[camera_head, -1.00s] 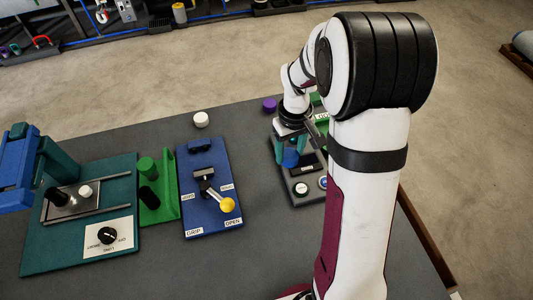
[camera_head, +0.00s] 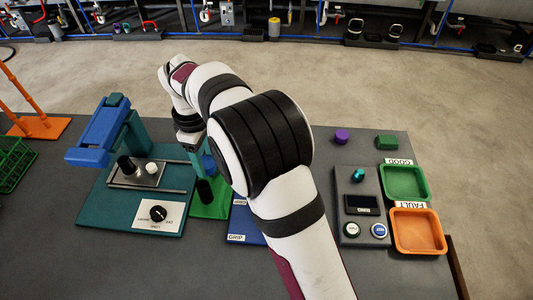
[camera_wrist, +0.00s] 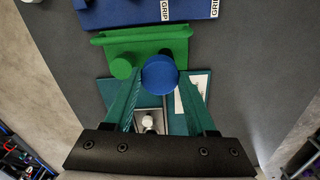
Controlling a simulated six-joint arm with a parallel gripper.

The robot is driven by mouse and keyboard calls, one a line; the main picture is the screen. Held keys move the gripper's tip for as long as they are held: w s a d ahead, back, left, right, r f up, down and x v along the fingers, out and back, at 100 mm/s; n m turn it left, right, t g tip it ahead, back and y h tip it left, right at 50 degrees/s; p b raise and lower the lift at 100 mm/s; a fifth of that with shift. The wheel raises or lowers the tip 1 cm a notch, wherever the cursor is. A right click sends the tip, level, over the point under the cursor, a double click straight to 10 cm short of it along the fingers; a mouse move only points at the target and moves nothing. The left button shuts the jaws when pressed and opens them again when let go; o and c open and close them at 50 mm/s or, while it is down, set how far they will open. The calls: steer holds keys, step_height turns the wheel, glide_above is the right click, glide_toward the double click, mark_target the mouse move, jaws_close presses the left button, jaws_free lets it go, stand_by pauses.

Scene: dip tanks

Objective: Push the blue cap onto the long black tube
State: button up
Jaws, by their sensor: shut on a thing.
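My gripper (camera_wrist: 158,82) is shut on the blue cap (camera_wrist: 160,74), which sits between its two teal fingers. In the head view the blue cap (camera_head: 208,164) is partly hidden by my arm, above the green rack (camera_head: 207,210). A black tube (camera_head: 204,190) stands upright in that rack, just below the cap in the picture. The cap appears apart from it, though the gap is hard to judge. Another upright black cylinder (camera_head: 125,165) stands on the metal plate of the teal fixture; I cannot tell which is longer.
A green cylinder (camera_wrist: 121,68) stands in the rack. A blue grip board (camera_head: 245,225) lies right of the rack. A console (camera_head: 360,215) and green and orange trays (camera_head: 418,231) are farther right.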

steer(key=shift+n, duration=0.4)
steer(key=shift+s+a+f, duration=0.15)
steer(key=shift+a+f, duration=0.25)
steer(key=shift+f, duration=0.4)
steer(key=shift+s+a+f, duration=0.2)
steer(key=shift+a+f, duration=0.15)
steer(key=shift+f, duration=0.5)
steer(key=shift+s+a+f, duration=0.15)
steer(key=shift+a+f, duration=0.25)
steer(key=shift+f, duration=0.4)
steer(key=shift+f, duration=0.9)
steer(key=o, duration=1.5)
steer(key=shift+o, duration=0.2)
step_height(320, 180, up, 8)
